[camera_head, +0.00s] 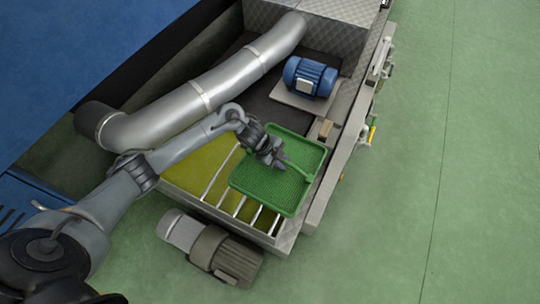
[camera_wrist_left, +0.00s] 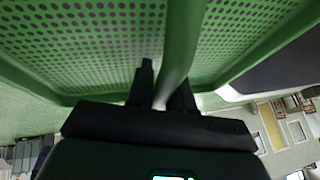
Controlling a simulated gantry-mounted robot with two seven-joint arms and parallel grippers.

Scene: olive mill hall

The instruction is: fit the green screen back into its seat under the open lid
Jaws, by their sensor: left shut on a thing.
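The green screen (camera_head: 272,188) is a shallow perforated tray with a raised rim and a bar-like handle (camera_wrist_left: 183,45). My left gripper (camera_head: 281,163) is shut on the handle, and its fingers (camera_wrist_left: 163,92) sit either side of the bar in the left wrist view. The screen is over the right part of an opening with pale crossbars (camera_head: 216,178) and yellow-green paste (camera_head: 195,176) below. It lies askew to the bars and covers some of them. I cannot tell whether it touches them. The lid is not clearly identifiable. My right gripper is out of view.
A thick silver pipe (camera_head: 205,90) runs behind my left arm. A blue motor (camera_head: 310,77) stands behind the screen, and a grey-brown motor (camera_head: 225,255) is at the machine's front. A metal side rail (camera_head: 335,170) borders the right. Green floor (camera_head: 440,170) is clear there.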

